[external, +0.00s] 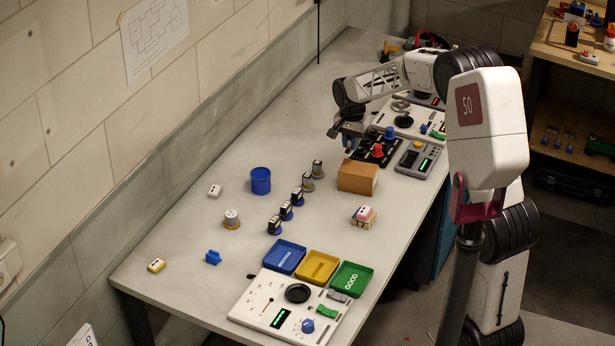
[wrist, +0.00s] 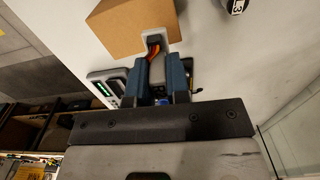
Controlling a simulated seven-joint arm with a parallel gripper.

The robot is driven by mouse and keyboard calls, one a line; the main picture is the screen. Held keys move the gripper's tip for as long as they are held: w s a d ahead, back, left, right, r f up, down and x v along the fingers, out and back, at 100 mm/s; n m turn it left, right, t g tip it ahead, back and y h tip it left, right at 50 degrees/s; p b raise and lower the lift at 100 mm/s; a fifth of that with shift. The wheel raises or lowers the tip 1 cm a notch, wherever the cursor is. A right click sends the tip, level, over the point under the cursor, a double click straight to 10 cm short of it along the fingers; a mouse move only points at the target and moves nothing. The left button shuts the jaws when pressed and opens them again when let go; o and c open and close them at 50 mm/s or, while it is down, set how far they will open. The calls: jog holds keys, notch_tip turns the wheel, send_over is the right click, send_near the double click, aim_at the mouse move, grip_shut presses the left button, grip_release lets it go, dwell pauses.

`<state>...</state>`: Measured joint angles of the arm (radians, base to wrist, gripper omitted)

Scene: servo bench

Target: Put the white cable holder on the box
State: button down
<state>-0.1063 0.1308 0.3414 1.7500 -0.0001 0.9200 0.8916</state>
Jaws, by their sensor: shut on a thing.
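My gripper (external: 350,136) is above the bench, behind the brown cardboard box (external: 357,177) and apart from it. In the wrist view, its two blue fingers (wrist: 161,78) are shut on a small white holder (wrist: 154,37) with orange and dark cable strands in it, which I take to be the white cable holder. The held piece appears against the near edge of the box (wrist: 125,27) in that view; I cannot tell whether they touch. The box top looks bare. The held piece is not clearly visible in the external view.
A black panel with a red knob (external: 377,150) and a grey meter (external: 418,158) stand right of the gripper. Several black-and-white servos stand left of the box. A pink-and-white stack (external: 363,215) is in front. A blue cup (external: 261,181) stands farther left.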

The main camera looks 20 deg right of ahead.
jog(key=s+d, duration=0.3)
jog(key=s, duration=1.5)
jog(key=shift+s, duration=0.3)
jog(key=shift+w+r, duration=0.1)
jog(key=shift+w, duration=0.05)
send_over(359, 168)
jog(key=shift+w+f, duration=0.1)
jog(key=shift+f, duration=0.65)
jog(key=shift+f, duration=1.75)
jog(key=shift+f, duration=0.1)
jog(key=c, duration=1.1)
grip_release()
